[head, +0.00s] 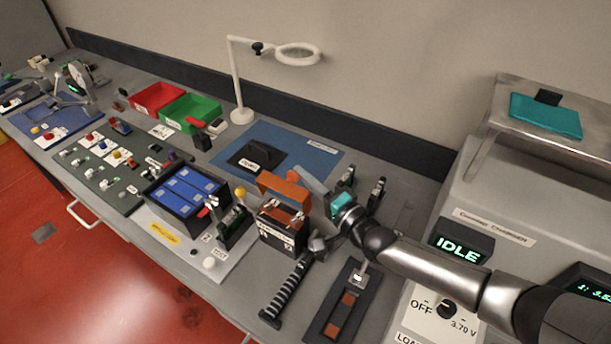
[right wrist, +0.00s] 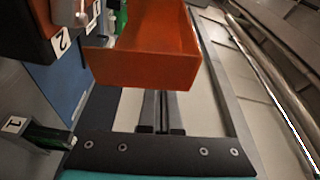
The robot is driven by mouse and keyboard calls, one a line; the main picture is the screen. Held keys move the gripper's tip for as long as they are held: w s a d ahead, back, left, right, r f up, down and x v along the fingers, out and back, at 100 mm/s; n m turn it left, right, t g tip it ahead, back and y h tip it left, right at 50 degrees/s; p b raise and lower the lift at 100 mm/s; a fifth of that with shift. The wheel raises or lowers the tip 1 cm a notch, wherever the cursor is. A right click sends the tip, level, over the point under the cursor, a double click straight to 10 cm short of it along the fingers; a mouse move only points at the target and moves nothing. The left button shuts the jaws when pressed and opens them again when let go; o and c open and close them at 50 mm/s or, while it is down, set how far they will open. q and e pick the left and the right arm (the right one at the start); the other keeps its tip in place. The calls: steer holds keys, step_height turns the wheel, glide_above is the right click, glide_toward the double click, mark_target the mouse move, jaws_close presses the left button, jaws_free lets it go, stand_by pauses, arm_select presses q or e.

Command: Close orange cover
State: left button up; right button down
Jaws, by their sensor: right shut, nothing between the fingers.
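The orange cover (head: 284,189) stands raised and tilted open above a black box (head: 282,230) with white labels and metal terminals. In the right wrist view the cover (right wrist: 146,62) fills the upper middle. My right gripper (head: 308,181) comes in from the right, with its fingers beside and behind the raised cover. In the right wrist view its closed fingers (right wrist: 161,108) run up behind the cover's lower edge, which hides their tips. I cannot tell whether they touch the cover. The fingers are shut with nothing between them. My left gripper is not in view.
A grey charger (head: 520,205) stands at right. A blue mat (head: 315,157) lies behind.

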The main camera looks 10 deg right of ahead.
mark_target(296, 186)
steer(key=n, duration=0.1)
steer(key=s+a+n+y+b, duration=0.1)
steer(key=n, duration=0.1)
steer(key=shift+r+t, duration=0.1)
steer(key=shift+t, duration=0.2)
steer(key=n, duration=0.1)
steer(key=s+a+n+y+b, duration=0.1)
steer(key=n+b, duration=0.1)
steer(key=n, duration=0.1)
steer(key=shift+s+a, duration=0.25)
steer(key=n+b, duration=0.1)
steer(key=n, duration=0.1)
steer(key=s+a+n+y, duration=0.1)
steer(key=n, duration=0.1)
steer(key=n+y+b, duration=0.1)
steer(key=shift+s+a+f+n+b, duration=0.3)
steer(key=shift+f+n, duration=0.05)
steer(key=shift+n, duration=0.05)
steer(key=shift+s+a+f+n+g+y+b, duration=0.25)
steer(key=shift+n+y+b, duration=0.2)
steer(key=shift+n, duration=0.55)
steer(key=shift+s+a+f+n+g+y+b, duration=0.2)
steer(key=shift+n+g+y+b, duration=0.15)
steer(key=shift+n, duration=0.65)
steer(key=shift+s+a+f+n+g+y+b, duration=0.2)
steer(key=shift+n+y+b, duration=0.25)
steer(key=shift+n, duration=0.55)
steer(key=shift+r, duration=0.1)
